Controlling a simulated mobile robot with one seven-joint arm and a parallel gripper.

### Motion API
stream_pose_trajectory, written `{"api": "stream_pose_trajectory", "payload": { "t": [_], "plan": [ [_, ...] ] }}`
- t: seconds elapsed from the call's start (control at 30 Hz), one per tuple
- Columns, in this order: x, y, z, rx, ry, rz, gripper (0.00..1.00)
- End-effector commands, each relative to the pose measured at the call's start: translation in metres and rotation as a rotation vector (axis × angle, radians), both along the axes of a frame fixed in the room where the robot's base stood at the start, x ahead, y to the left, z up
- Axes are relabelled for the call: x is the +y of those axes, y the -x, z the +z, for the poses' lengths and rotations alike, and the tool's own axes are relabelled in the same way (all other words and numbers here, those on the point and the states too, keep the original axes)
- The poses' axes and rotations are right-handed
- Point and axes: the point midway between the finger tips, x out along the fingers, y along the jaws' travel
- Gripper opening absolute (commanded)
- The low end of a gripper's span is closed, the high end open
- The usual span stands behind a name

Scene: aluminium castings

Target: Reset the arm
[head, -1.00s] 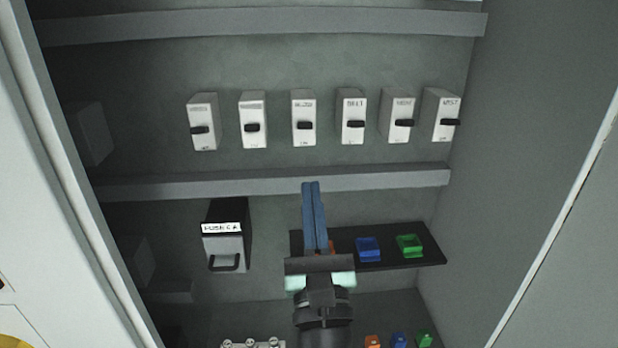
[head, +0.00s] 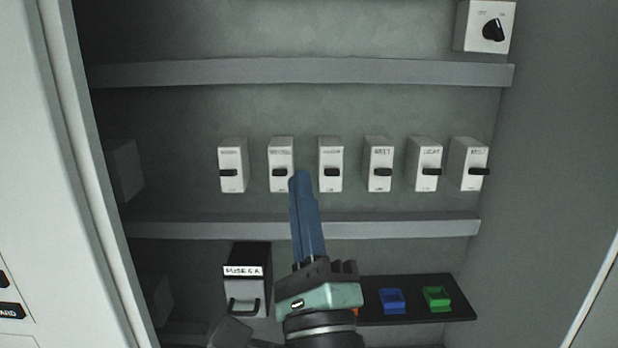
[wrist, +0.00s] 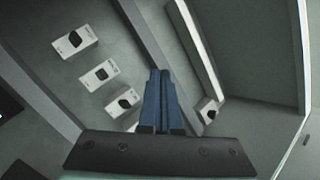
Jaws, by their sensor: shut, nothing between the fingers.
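My gripper (head: 300,182) is in the middle of the head view, its long blue fingers together and empty, pointing up at the cabinet's back wall. The fingertips appear just below and between the second and third breakers of the row; whether they touch anything I cannot tell. The gripper (wrist: 160,75) also shows shut in the wrist view, with white breakers (wrist: 99,75) to its left. My arm hides part of the black shelf and what stands at its left end.
A row of white breakers (head: 330,164) with black levers spans the back wall between two grey rails (head: 300,71). A rotary switch (head: 486,27) is at top right.

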Motion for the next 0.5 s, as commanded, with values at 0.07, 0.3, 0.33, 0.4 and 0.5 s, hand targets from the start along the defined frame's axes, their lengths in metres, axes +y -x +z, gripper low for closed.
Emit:
{"api": "stream_pose_trajectory", "payload": {
  "t": [0.07,0.3,0.33,0.4,0.5],
  "plan": [
    [0.007,0.013,0.027,-0.08,0.256,-0.164,0.0],
    [0.015,0.056,0.095,-0.254,0.991,-0.774,0.0],
    [0.014,0.063,0.102,-0.267,1.071,-0.856,0.0],
    [0.011,0.077,0.116,-0.282,1.239,-1.035,0.0],
    [0.006,0.095,0.132,-0.282,1.424,-1.246,0.0]
  ]
}}
